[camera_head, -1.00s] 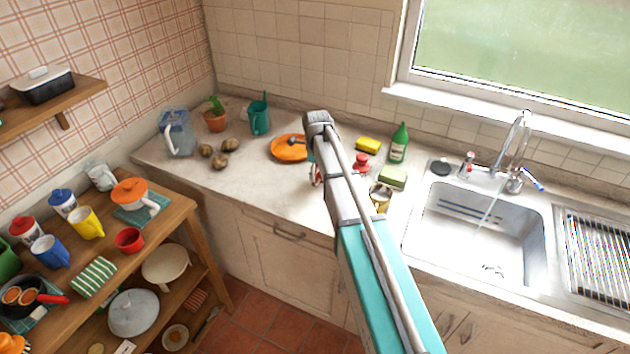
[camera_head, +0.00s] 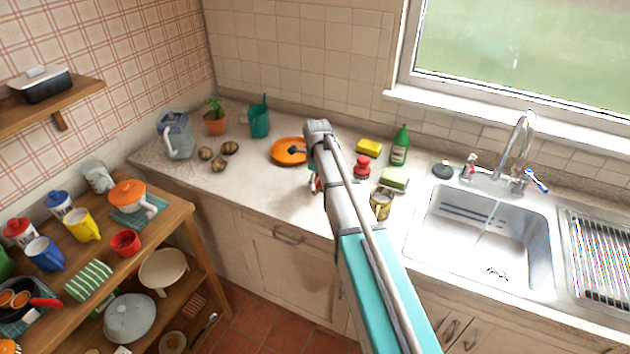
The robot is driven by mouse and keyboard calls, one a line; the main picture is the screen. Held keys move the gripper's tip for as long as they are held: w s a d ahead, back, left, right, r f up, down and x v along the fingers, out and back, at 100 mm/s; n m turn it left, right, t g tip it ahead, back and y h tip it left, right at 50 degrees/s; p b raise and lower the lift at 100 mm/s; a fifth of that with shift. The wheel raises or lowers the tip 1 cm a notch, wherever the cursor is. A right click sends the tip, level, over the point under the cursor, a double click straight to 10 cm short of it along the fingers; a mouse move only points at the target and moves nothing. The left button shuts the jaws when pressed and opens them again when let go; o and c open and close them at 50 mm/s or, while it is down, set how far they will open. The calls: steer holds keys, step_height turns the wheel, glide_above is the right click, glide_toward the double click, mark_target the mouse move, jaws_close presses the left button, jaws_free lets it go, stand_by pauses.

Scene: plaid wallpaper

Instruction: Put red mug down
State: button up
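My arm reaches over the counter (camera_head: 260,193), and its wrist hides most of my gripper (camera_head: 313,184). Only a small part of the gripper shows left of the arm, low over the counter. A bit of red shows there too; I cannot tell whether it is a red mug or part of the gripper. The fingers' opening is hidden. A red object with a rounded top (camera_head: 362,168) stands on the counter just right of the arm.
An orange plate (camera_head: 287,152) lies behind my wrist. Right of the arm are a tin (camera_head: 381,205), sponges (camera_head: 369,148) and a green bottle (camera_head: 400,145), then the sink (camera_head: 480,250). Potatoes (camera_head: 218,164) lie at left. Counter between potatoes and arm is clear.

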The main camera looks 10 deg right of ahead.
steer(key=shift+r, duration=0.1)
stand_by(0.4)
step_height(320, 180, up, 12)
steer(key=p, duration=1.2)
steer(key=shift+s, duration=0.15)
stand_by(0.6)
steer(key=s+d+n, duration=0.1)
steer(key=s+n, duration=2.4)
steer(key=shift+d, duration=0.35)
